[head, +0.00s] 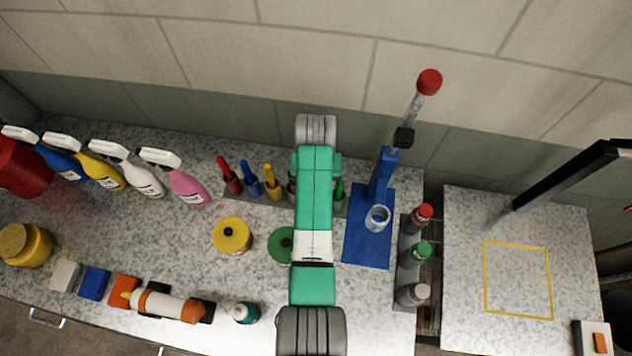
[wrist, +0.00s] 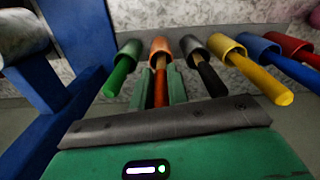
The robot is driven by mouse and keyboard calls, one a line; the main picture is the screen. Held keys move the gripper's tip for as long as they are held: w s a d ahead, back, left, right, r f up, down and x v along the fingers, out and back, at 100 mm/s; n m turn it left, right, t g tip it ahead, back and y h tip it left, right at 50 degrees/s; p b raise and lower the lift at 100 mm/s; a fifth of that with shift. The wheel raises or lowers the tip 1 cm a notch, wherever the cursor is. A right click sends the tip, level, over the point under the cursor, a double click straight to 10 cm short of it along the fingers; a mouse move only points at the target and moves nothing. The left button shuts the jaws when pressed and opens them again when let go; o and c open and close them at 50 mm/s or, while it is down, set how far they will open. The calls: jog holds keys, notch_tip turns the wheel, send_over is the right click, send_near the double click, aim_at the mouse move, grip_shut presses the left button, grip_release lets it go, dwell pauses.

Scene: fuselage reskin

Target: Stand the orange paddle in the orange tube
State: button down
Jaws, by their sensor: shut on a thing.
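In the wrist view, the orange paddle (wrist: 160,90) stands between the two green fingers of my gripper (wrist: 161,90), which is shut on its handle. The far end of the paddle points at the mouth of a brownish-orange tube (wrist: 160,47). The paddle overlaps that mouth in the picture; how deep it sits inside is hard to tell. In the head view, my green and white arm hides the paddle, its tube and the fingertips.
A green paddle (wrist: 121,73) stands in the tube on one side, a black paddle (wrist: 208,78) on the other. Yellow (wrist: 264,84), blue and red paddles stand farther along. A blue stand (head: 368,225) with a clear cup is right of my arm. Yellow (head: 232,236) and green discs lie left.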

jog(key=shift+f, duration=0.8)
jog(key=c, duration=1.4)
grip_release()
jog(key=shift+o, duration=0.2)
notch_tip(320, 180, up, 12)
jog(key=shift+r, duration=0.2)
jog(key=shift+w, duration=0.1)
